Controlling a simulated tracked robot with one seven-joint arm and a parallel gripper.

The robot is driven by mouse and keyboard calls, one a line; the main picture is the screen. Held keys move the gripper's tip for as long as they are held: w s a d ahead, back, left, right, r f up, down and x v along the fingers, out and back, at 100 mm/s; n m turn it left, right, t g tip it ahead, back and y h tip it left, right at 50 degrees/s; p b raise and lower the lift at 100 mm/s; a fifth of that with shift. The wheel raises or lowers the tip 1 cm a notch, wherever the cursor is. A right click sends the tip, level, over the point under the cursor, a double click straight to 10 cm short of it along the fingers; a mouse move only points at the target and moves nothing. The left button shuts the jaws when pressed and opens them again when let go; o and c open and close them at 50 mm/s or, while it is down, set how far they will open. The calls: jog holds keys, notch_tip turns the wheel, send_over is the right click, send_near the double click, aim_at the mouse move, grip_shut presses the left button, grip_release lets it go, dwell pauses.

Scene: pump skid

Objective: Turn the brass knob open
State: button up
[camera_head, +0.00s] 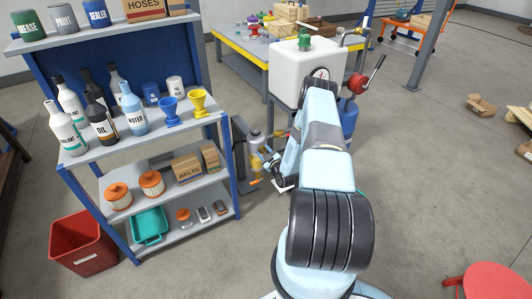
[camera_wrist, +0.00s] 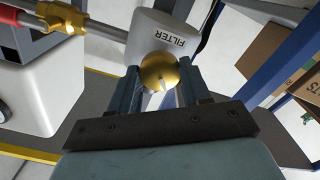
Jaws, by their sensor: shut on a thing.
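The brass knob (camera_wrist: 160,71) is round and gold, with a pale pointer mark on its face. It sits in front of the white housing labelled FILTER (camera_wrist: 168,35) in the wrist view. My gripper (camera_wrist: 161,88) has one finger on each side of the knob and is shut on it. In the head view my arm reaches to the pump skid beside the shelf, and my gripper (camera_head: 272,165) is small there. The knob cannot be made out clearly in that view.
A grey pipe with a brass fitting (camera_wrist: 65,18) and red section runs left of the filter. A white tank (camera_head: 300,70) with a gauge stands behind my arm. The blue shelf (camera_head: 150,140) with bottles and boxes is close on the left. Open floor lies right.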

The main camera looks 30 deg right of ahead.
jog(key=n, duration=0.5)
jog(key=shift+f+n, duration=0.1)
jog(key=shift+n, duration=0.2)
jog(key=shift+s+f+n, duration=0.1)
jog(key=shift+n, duration=2)
jog(key=shift+a, duration=0.1)
jog(key=o, duration=1.1)
jog(key=shift+c, duration=0.2)
jog(key=s, duration=1.3)
jog(key=shift+s+d, duration=0.25)
jog(key=shift+s, duration=0.1)
jog(key=shift+w, duration=0.1)
